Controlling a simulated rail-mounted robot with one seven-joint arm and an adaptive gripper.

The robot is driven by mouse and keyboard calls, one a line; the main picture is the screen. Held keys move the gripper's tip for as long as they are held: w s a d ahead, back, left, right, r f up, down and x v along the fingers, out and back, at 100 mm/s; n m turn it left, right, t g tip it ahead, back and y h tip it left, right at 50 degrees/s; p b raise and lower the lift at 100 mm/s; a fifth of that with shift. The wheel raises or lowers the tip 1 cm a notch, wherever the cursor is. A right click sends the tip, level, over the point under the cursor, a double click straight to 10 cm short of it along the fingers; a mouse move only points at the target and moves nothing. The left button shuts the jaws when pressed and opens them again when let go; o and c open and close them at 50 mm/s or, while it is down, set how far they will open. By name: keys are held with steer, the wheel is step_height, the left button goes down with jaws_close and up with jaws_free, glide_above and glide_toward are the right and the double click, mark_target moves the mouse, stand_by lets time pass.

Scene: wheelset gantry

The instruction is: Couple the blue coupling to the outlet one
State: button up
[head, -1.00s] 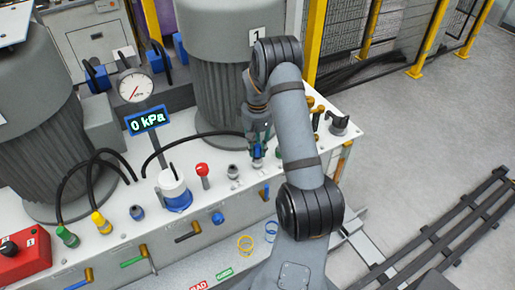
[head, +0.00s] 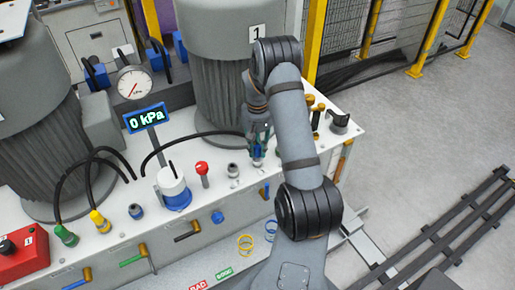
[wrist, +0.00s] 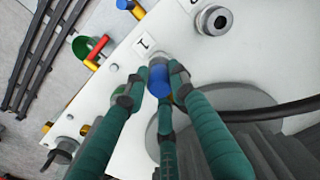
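The blue coupling (wrist: 158,80) stands at the panel beside the label 1 (wrist: 145,43) in the wrist view, with a grey collar at its far end. In the head view it is a small blue patch (head: 257,151) under my gripper. My gripper (wrist: 156,82) has teal fingers on both sides of the coupling and a third finger below it. Whether the fingertips press on it or stand slightly apart, I cannot tell. The outlet under the coupling is hidden, so how far it is seated does not show.
A black hose (head: 200,134) runs over the panel towards my gripper. A bare grey port (wrist: 213,20) lies farther along. Coloured valve handles line the panel's front. The gauge display (head: 146,118) reads 0 kPa. A large ribbed grey tank (head: 222,75) stands close behind my gripper.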

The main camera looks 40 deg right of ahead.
steer(key=o, duration=0.5)
step_height(320, 180, up, 12)
stand_by(0.6)
stand_by(0.4)
step_height(320, 180, down, 12)
steer(key=shift+f, duration=0.1)
stand_by(0.4)
steer(key=shift+r, duration=0.2)
